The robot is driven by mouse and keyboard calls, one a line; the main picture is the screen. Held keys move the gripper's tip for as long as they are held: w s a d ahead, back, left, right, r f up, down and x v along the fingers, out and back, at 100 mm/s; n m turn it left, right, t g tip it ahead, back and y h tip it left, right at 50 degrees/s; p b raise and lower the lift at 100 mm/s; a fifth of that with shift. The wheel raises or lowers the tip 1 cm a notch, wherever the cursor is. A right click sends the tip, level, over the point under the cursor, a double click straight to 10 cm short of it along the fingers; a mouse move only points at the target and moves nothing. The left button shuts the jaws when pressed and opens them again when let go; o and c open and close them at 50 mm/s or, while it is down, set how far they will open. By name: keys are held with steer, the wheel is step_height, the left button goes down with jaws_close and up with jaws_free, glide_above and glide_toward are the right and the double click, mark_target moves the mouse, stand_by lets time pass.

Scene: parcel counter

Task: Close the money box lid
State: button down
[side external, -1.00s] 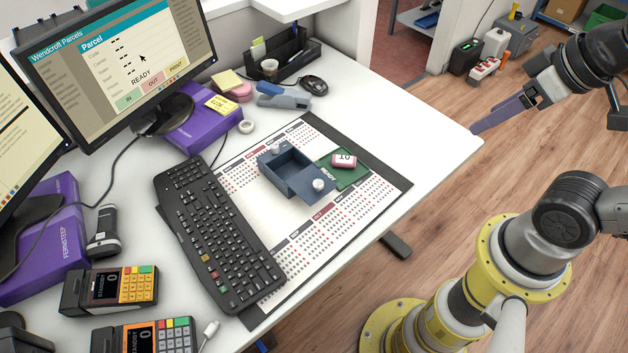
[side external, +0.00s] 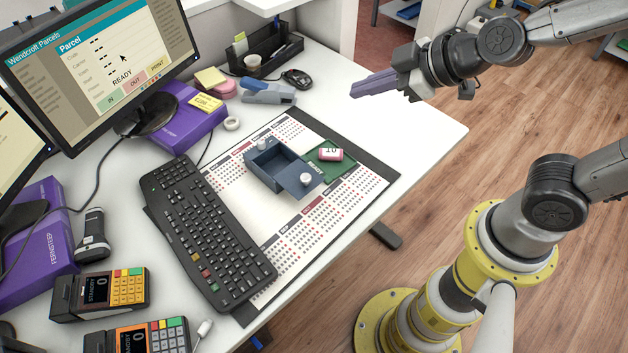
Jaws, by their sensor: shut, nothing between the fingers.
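The money box (side external: 268,168) is a small blue-grey box on the desk calendar, right of the keyboard. Its lid (side external: 300,179) is open, lying out flat toward the lower right with a pale round knob (side external: 305,180) on it. Another pale knob shows at the box's far left corner. My gripper (side external: 354,91) has purple fingers, shut and empty. It is in the air above the far right part of the desk, up and right of the box and apart from it.
A green mat (side external: 332,160) with a pink roll (side external: 331,154) on it lies just right of the lid. The black keyboard (side external: 207,235) is left of the box. A stapler (side external: 268,92) and mouse (side external: 297,79) are behind. Bare white desk (side external: 375,125) is at the right.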

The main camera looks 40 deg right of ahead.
steer(key=a+f+n+g, duration=0.15)
steer(key=a+f, duration=0.25)
steer(key=f, duration=0.5)
steer(key=n+g, duration=0.2)
glide_toward(290, 175)
steer(key=shift+h, duration=0.4)
steer(key=shift+s+a+f, duration=0.3)
steer(key=shift+s+f, duration=0.2)
steer(key=shift+f, duration=0.1)
steer(key=shift+s+a+f, duration=0.3)
steer(key=shift+s+f, duration=0.25)
steer(key=shift+s+a+f, duration=0.3)
steer(key=shift+s+f, duration=0.2)
steer(key=shift+f, duration=0.1)
steer(key=shift+w, duration=0.1)
steer(key=w, duration=0.8)
steer(key=shift+a, duration=0.1)
steer(key=shift+r, duration=0.1)
